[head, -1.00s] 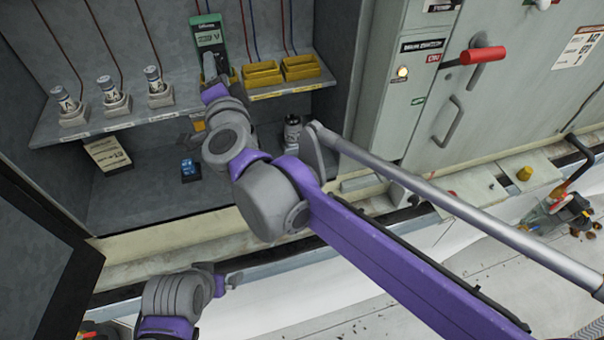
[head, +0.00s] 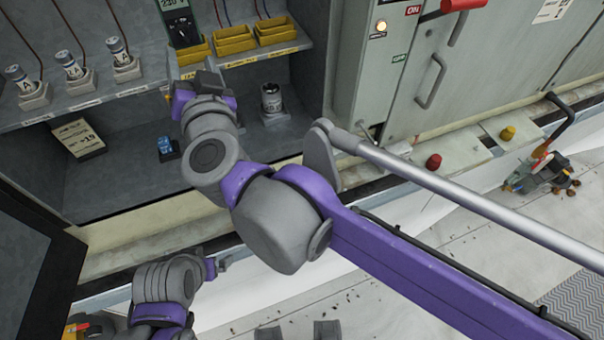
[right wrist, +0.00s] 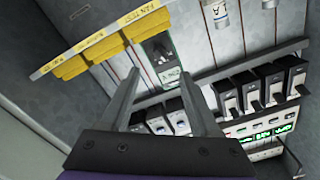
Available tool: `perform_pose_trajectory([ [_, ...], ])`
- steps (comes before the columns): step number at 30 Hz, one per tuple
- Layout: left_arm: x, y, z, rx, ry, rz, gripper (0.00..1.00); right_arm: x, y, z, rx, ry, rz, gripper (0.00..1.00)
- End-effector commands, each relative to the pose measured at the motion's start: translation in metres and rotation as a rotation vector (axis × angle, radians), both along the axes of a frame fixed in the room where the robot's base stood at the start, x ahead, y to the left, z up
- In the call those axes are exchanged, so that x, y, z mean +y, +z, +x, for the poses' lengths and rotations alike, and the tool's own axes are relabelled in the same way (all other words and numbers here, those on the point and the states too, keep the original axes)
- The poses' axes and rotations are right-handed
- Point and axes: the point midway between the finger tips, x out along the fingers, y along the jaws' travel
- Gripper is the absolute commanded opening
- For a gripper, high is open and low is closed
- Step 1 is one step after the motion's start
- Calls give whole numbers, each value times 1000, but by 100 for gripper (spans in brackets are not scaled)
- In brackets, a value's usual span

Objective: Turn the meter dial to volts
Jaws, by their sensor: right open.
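The meter (head: 180,28) is a dark green handheld unit standing at the shelf's front, with its top cut off in the head view. It also shows in the right wrist view (right wrist: 160,58), framed between my finger tips. Its dial setting is too small to read. My right gripper (right wrist: 158,72) is open and empty, fingers spread toward the meter; I cannot tell how large the gap is. In the head view my right wrist is just below the meter and hides the fingers. My left gripper (head: 222,263) is low in front of the cabinet, its jaw state unclear.
Yellow bins (head: 235,40) stand right of the meter on the shelf (head: 130,95). Several white-based cylindrical fuses (head: 75,72) stand to the left. A blue item (head: 166,147) and a dark canister (head: 271,98) are on the lower level. An open door (head: 40,265) is at left.

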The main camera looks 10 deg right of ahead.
Motion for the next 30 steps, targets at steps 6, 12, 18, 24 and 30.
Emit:
perform_pose_trajectory([
  [6,0,1,0,0,0,0,100,-14,-2,-24,-12,21,-11,63],
  [12,0,7,2,-3,0,0,100,-30,-17,-25,-27,124,-74,63],
  [18,0,13,3,-5,0,0,100,-49,-46,-32,14,210,-157,63],
  [24,0,17,4,-7,0,0,100,-69,-80,-42,87,265,-237,63],
  [30,0,21,5,-9,0,0,100,-90,-111,-52,169,290,-304,63],
])
